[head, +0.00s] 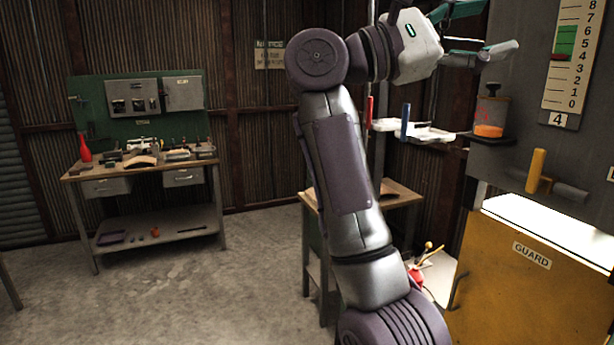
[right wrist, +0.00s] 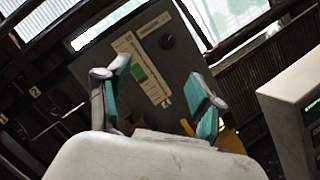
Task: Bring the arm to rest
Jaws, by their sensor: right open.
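My right arm rises through the middle of the head view and bends to the right at its top. My right gripper (head: 500,27) is open and empty at the upper right, in front of the grey panel. In the right wrist view the right gripper (right wrist: 160,92) shows its two teal-padded fingers wide apart, with nothing between them. Behind the fingers is the panel with its numbered scale (right wrist: 142,70). My left gripper is not in view.
A yellow guard box (head: 530,290) and a grey panel with a scale (head: 573,55) stand close on the right. An orange-bottomed jar (head: 490,117) sits on a small shelf. A workbench (head: 145,165) stands at the back left. The floor (head: 200,285) at left is clear.

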